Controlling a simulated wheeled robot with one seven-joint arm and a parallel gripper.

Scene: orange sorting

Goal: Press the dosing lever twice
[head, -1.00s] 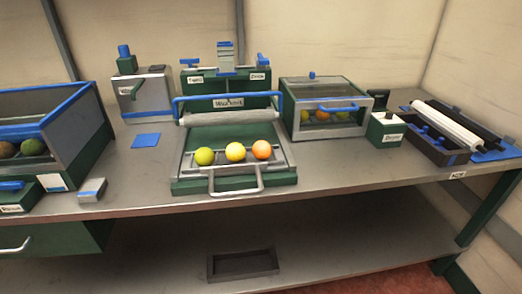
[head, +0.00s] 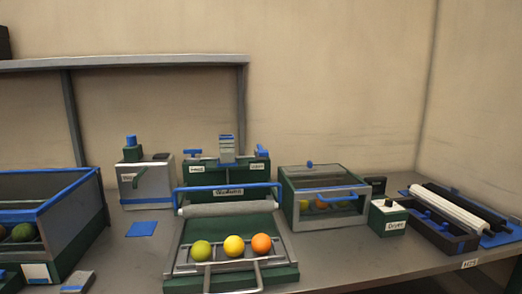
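A grey metal box (head: 130,195) with a small label stands at the back left of the bench. A dark green lever-like bar (head: 140,175) slants across its front; I cannot tell for certain that it is the dosing lever. A green block with a blue cap (head: 131,141) sits on the box's top. A blue flat pad (head: 142,229) lies on the bench in front of the box. My gripper is not in view.
A green tray machine (head: 185,262) holding a green, a yellow and an orange fruit stands at centre. A clear-fronted box (head: 345,217) and a "Dryer" box (head: 395,224) stand right. A blue-rimmed bin (head: 60,210) is left. A dark roller tray (head: 443,238) is far right.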

